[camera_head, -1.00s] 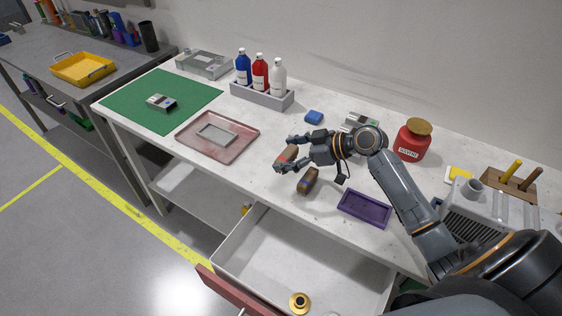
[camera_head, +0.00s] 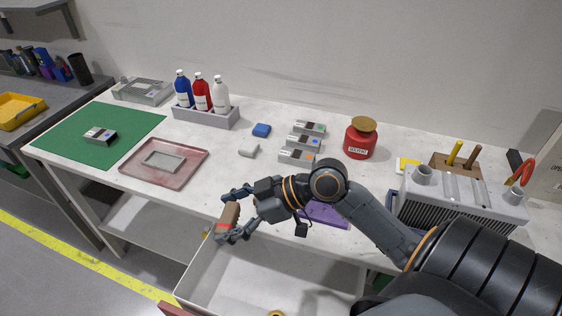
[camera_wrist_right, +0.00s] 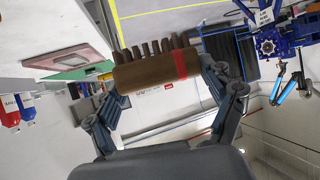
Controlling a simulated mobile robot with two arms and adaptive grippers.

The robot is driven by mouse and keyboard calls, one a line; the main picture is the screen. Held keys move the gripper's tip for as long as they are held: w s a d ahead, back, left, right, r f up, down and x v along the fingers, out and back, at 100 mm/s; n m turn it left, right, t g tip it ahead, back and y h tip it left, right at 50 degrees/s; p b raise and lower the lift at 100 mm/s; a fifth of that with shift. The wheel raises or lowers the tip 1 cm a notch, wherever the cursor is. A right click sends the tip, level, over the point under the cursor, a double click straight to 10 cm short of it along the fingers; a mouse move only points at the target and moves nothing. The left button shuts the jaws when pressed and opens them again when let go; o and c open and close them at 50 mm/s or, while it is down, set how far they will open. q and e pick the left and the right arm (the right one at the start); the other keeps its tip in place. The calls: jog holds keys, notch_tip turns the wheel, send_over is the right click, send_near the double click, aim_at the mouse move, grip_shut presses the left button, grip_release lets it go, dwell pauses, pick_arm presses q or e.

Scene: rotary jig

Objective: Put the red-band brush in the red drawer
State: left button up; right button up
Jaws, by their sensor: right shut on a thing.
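The red-band brush (camera_head: 230,215) has a brown wooden body and is held in my right gripper (camera_head: 227,214), above the near table edge and the back left part of the open drawer. In the right wrist view the brush (camera_wrist_right: 150,78) lies across between both fingers, with dark bristles along one side and a red band (camera_wrist_right: 180,65) near one end. The drawer (camera_head: 255,275) is pulled out below the table, with a white inside and a red front (camera_head: 177,310) cut off by the lower frame edge. The second brush is hidden behind my right arm. My left gripper is out of view.
A brass round part (camera_head: 275,313) lies in the drawer. A purple tray (camera_head: 325,215) sits partly behind my right arm. A red tray (camera_head: 164,162), small grey boxes (camera_head: 297,154) and a red jar (camera_head: 361,139) stand farther back. The drawer's middle looks free.

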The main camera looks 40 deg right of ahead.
notch_tip(320, 180, down, 10)
jog(key=w+a+m+t+h+b, duration=0.1)
jog(key=a+b, duration=0.1)
jog(key=b, duration=0.5)
send_over(232, 290)
notch_tip(232, 290, down, 9)
jog(key=shift+m, duration=0.3)
jog(key=shift+f+b, duration=0.95)
jog(key=shift+f, duration=4.15)
jog(key=shift+f, duration=0.1)
jog(key=o, duration=1.1)
